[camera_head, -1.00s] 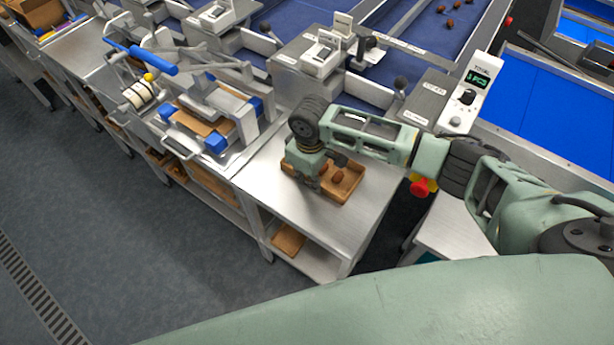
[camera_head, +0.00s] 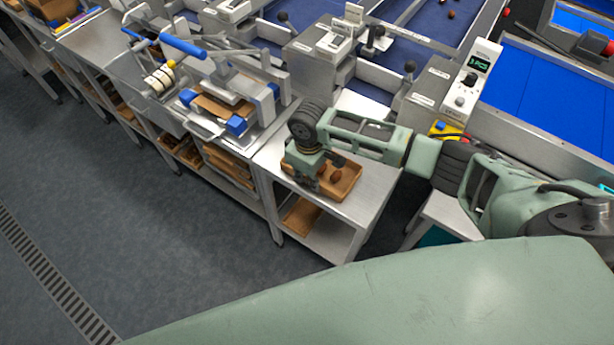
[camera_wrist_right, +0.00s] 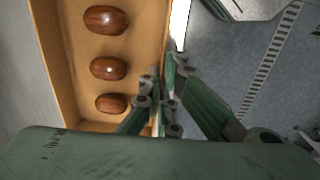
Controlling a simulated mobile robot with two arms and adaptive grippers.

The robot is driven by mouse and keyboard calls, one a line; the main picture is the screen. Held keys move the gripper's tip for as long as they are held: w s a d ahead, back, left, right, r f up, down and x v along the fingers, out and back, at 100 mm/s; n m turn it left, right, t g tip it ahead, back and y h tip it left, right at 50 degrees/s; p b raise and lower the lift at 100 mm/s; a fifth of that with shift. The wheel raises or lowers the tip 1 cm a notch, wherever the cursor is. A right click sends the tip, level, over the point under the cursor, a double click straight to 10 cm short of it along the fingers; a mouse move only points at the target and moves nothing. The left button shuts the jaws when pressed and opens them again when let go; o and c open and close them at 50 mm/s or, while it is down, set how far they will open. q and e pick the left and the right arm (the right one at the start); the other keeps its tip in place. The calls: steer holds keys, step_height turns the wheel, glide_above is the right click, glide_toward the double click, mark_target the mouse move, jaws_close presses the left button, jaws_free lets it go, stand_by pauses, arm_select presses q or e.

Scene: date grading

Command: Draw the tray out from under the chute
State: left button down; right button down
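The brown tray (camera_head: 350,190) lies on a steel table, close to the table's front edge, with several brown dates in it. Three dates and the tray's inside (camera_wrist_right: 85,55) show in the right wrist view. My right gripper (camera_head: 316,182) reaches down at the tray's near left side. In the wrist view its fingers (camera_wrist_right: 158,95) stand on either side of the tray's wall and are shut on it. A pale chute-like end (camera_head: 358,103) shows behind the table, below the blue sorting lane; the tray is clear of it. My left gripper is not in view.
The steel table (camera_head: 368,205) has bare room right of and behind the tray. A lower shelf holds another tray (camera_head: 301,216). A press with a blue handle (camera_head: 184,47) stands to the left. A display unit (camera_head: 472,78) stands at right. The floor in front is open.

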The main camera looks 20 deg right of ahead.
steer(key=c, duration=2.4)
jaws_free()
steer(key=shift+w, duration=0.1)
steer(key=shift+c, duration=0.2)
steer(key=o, duration=0.6)
steer(key=shift+r, duration=0.1)
step_height(320, 180, up, 12)
steer(key=shift+f, duration=0.1)
